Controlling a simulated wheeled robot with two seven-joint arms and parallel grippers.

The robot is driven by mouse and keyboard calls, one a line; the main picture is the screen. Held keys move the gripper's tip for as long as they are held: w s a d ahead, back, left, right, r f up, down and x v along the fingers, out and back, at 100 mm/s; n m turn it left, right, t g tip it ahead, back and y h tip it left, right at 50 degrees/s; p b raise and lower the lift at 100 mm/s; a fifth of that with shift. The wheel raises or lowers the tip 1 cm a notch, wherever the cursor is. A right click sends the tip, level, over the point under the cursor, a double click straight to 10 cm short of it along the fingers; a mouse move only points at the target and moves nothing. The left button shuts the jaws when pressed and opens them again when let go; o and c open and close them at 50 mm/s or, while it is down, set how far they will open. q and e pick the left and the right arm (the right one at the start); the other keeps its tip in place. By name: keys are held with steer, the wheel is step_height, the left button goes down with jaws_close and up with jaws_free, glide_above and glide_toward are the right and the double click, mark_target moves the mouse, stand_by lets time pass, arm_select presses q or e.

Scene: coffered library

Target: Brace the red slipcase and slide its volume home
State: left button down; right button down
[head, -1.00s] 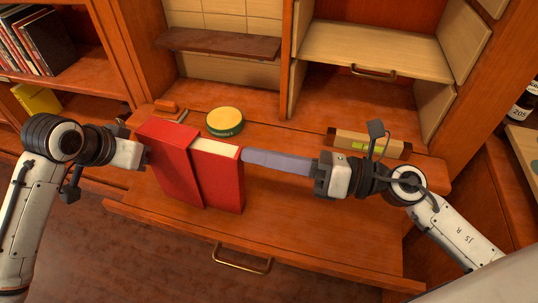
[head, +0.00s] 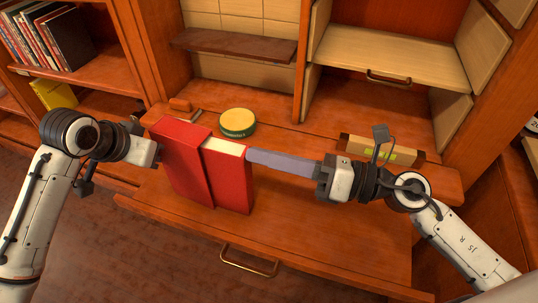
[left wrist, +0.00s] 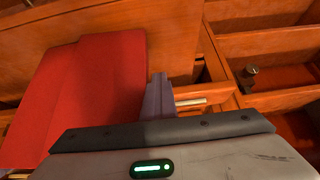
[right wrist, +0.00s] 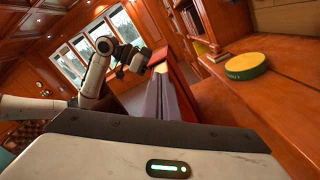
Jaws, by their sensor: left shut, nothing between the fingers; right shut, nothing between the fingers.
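The red slipcase (head: 183,165) stands upright on the desk surface. Its red volume (head: 230,182) sticks out of its right side, with the cream page edge showing on top. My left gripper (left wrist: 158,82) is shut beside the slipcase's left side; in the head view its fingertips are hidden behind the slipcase. Contact there cannot be told. My right gripper (head: 250,157) is shut and empty, its long grey fingers level and their tips at the volume's right face, apparently touching. The volume also shows past the fingers in the right wrist view (right wrist: 160,68).
A round yellow-topped green tin (head: 237,122) stands behind the volume. A light box with a green label (head: 380,151) lies behind my right wrist. Cubbyholes rise at the back. The front of the desk is clear down to its drawer handle (head: 249,262).

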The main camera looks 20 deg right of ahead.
steer(key=shift+x, duration=1.9)
steer(key=v, duration=1.5)
stand_by(0.6)
step_height(320, 180, up, 7)
steer(key=p, duration=0.7)
steer(key=shift+r, duration=0.1)
